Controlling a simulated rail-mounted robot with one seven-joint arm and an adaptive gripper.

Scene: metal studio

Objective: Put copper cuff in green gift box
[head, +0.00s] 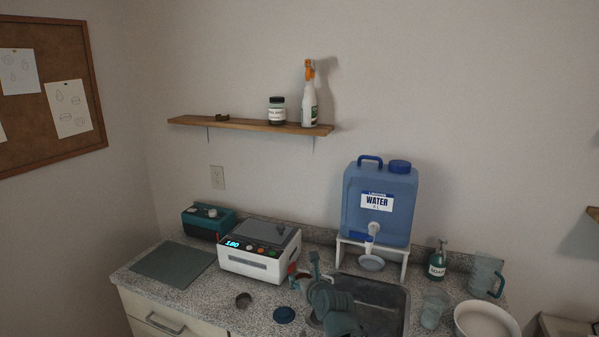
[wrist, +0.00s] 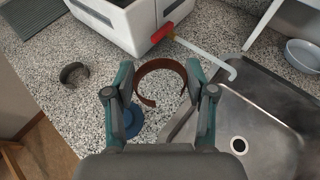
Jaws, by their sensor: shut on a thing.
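The copper cuff (wrist: 147,69) is a brown open ring. In the wrist view it sits between the two fingertips of my gripper (wrist: 160,77), which is shut on it. In the head view my gripper (head: 304,278) is over the counter, in front of the white machine and left of the sink; the cuff is small and partly hidden there. A teal-green box (head: 208,224) with a pale piece on top stands at the back left of the counter; I cannot tell if it is the green gift box.
The sink (head: 376,302) is right; a water jug (head: 381,190) stands behind. A grey mat (head: 172,264) lies clear at left.

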